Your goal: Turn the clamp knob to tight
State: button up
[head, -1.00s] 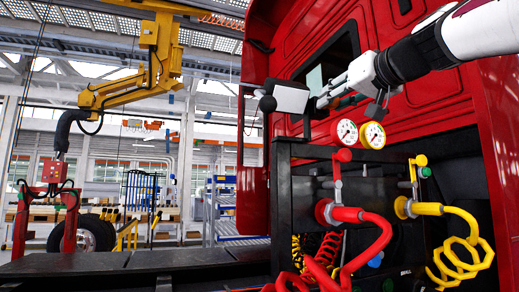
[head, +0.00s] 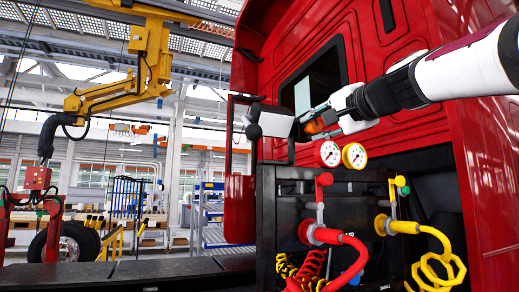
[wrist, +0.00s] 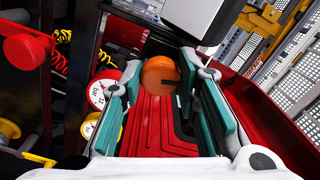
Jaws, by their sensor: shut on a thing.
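The clamp knob is a round orange knob with a short dark mark. In the wrist view the knob (wrist: 158,77) sits between the two teal-padded fingertips of my gripper (wrist: 160,88), which are shut on it. In the head view my gripper (head: 318,124) reaches in from the right above the gauges, and the orange knob shows partly between its fingers. A grey box with a black round part (head: 272,121) is just left of the fingertips. The clamp behind the knob is mostly hidden, and no tight marking is readable.
Two gauges, red-rimmed (head: 328,153) and yellow-rimmed (head: 354,156), stand just below my gripper. Red (head: 325,235) and yellow (head: 400,227) hose couplings stick out of the black panel lower down. The red cab (head: 430,140) is close behind.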

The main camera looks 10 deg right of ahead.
jog(key=shift+m+p, duration=0.7)
jog(key=shift+m, duration=0.9)
jog(key=o, duration=1.2)
jog(key=shift+c, duration=0.2)
jog(key=v, duration=1.2)
